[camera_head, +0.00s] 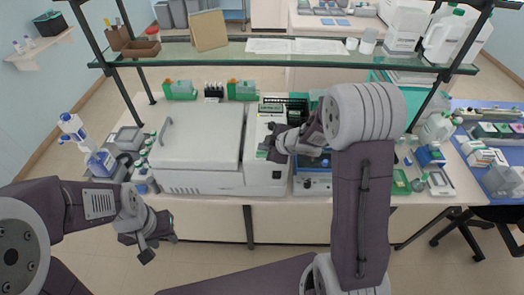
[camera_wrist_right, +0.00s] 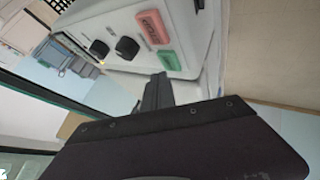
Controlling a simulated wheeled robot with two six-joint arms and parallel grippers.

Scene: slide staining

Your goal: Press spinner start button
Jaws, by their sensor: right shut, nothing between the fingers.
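The spinner (camera_head: 200,140) is a wide white machine with a closed, handled lid and a control section on its right. In the right wrist view, a white control panel (camera_wrist_right: 190,15) carries a green button (camera_wrist_right: 168,60), a red button (camera_wrist_right: 153,28) and two black knobs. My right gripper (camera_head: 273,152) is shut and empty over the control section. Its dark fingertips (camera_wrist_right: 161,80) show just below the green button in the wrist view; whether they touch it I cannot tell. My left gripper (camera_head: 147,245) hangs in front of the bench, apart from the spinner; its opening is unclear.
A glass shelf (camera_head: 230,52) on dark posts crosses above the bench. Bottles (camera_head: 90,150) stand to the left of the spinner. A smaller device with a black knob (camera_head: 308,184) stands right of it, partly behind my right arm. The floor before the bench is clear.

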